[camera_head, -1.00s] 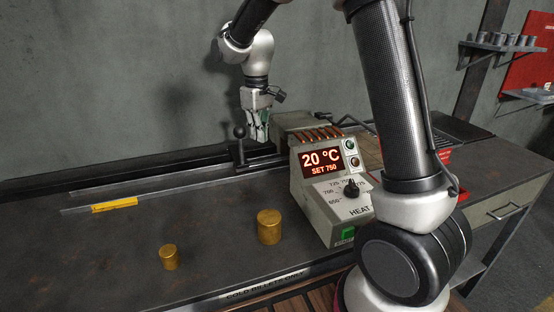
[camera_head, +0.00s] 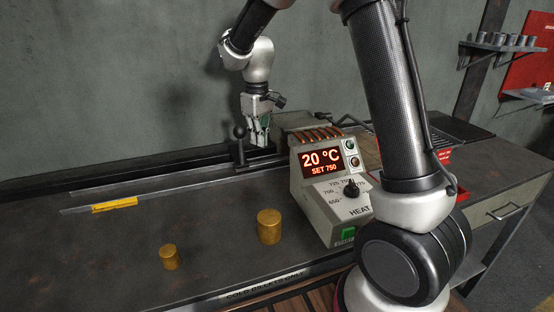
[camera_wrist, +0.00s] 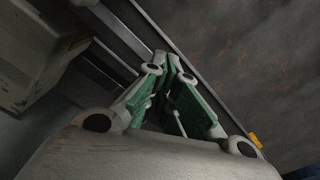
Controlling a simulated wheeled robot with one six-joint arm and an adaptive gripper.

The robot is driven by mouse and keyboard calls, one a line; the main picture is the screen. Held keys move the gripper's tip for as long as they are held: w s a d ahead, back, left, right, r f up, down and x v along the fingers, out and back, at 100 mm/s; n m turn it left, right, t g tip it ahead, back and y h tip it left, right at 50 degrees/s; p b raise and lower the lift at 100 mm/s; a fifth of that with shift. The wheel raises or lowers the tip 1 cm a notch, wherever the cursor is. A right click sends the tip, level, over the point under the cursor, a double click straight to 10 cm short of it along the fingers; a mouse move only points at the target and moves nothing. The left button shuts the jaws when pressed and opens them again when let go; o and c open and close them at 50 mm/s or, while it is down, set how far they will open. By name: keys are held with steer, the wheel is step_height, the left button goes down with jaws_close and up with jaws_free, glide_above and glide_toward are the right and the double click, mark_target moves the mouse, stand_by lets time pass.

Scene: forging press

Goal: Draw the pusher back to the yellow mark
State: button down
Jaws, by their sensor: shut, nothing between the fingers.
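The pusher (camera_head: 239,150) is a dark upright handle with a round black knob, on the rail at the back of the bench, left of the heater. The yellow mark (camera_head: 115,205) is a strip along the rail, well to the pusher's left; it also shows at the right edge of the wrist view (camera_wrist: 255,140). My gripper (camera_head: 262,142) is just right of the pusher handle, low over the rail, beside the heater's end. Its fingers (camera_wrist: 168,62) are together with nothing between them. I cannot tell whether they touch the handle, and the wrist view does not clearly show it.
The heater (camera_head: 325,185) reads 20 °C, set 750, and stands right of the gripper. Two brass billets, one larger (camera_head: 269,226) and one smaller (camera_head: 169,257), stand on the bench in front. The rail between pusher and yellow mark looks clear.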

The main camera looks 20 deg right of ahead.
steer(key=a+f, duration=0.2)
steer(key=a, duration=3.6)
steer(key=d+r, duration=0.3)
steer(key=r, duration=1)
steer(key=shift+r, duration=0.3)
steer(key=shift+d, duration=0.1)
